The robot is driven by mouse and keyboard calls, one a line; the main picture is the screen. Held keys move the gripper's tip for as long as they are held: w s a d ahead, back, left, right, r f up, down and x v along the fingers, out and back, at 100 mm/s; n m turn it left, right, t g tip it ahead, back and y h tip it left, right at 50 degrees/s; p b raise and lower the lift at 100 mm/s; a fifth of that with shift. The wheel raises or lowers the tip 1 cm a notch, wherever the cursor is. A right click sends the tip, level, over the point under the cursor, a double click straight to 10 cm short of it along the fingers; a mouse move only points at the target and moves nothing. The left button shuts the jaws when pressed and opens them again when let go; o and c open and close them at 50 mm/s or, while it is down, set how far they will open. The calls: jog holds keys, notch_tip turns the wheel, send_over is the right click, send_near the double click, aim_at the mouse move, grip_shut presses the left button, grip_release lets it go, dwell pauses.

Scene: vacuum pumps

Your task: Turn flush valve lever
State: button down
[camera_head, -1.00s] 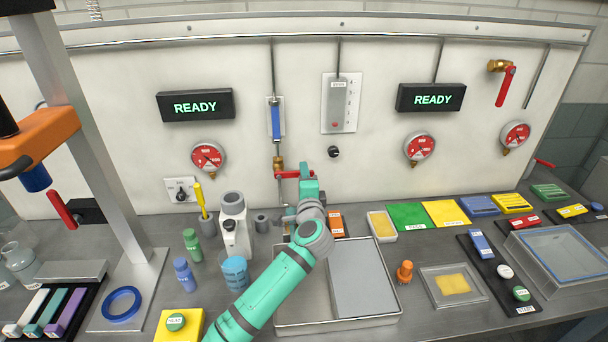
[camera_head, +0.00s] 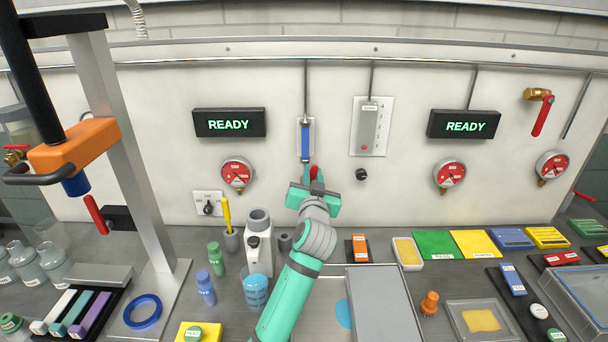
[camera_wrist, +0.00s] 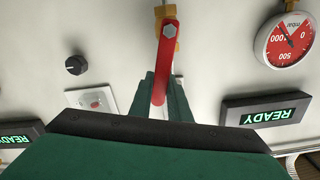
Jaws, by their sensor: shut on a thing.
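The red flush valve lever (camera_wrist: 166,62) shows in the wrist view, bolted at its far end to a brass valve. Its near part runs down between the two dark green fingers of my gripper (camera_wrist: 163,84), which is shut on it. In the head view my gripper (camera_head: 313,190) is against the wall area below the blue-and-white tube gauge. It hides most of the valve, and only a bit of the red lever (camera_head: 316,173) shows above it.
A metal tray (camera_head: 320,275) lies below my arm, with a blue patch (camera_head: 343,313) in it. A white device (camera_head: 258,247) and a blue beaker (camera_head: 256,290) stand left of my arm. An orange block (camera_head: 358,248) sits right of it.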

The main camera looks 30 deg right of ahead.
jog(key=n, duration=0.1)
jog(key=w+a+n, duration=0.1)
jog(key=n, duration=0.1)
jog(key=shift+a, duration=0.25)
jog(key=c, duration=1.6)
grip_release()
jog(key=shift+r, duration=0.1)
jog(key=shift+s+a, duration=0.2)
jog(key=shift+s, duration=0.05)
jog(key=shift+s+a, duration=0.35)
jog(key=shift+s, duration=0.25)
jog(key=shift+s, duration=0.1)
jog(key=v, duration=0.5)
jog(key=shift+s+a, duration=0.3)
jog(key=shift+w, duration=0.1)
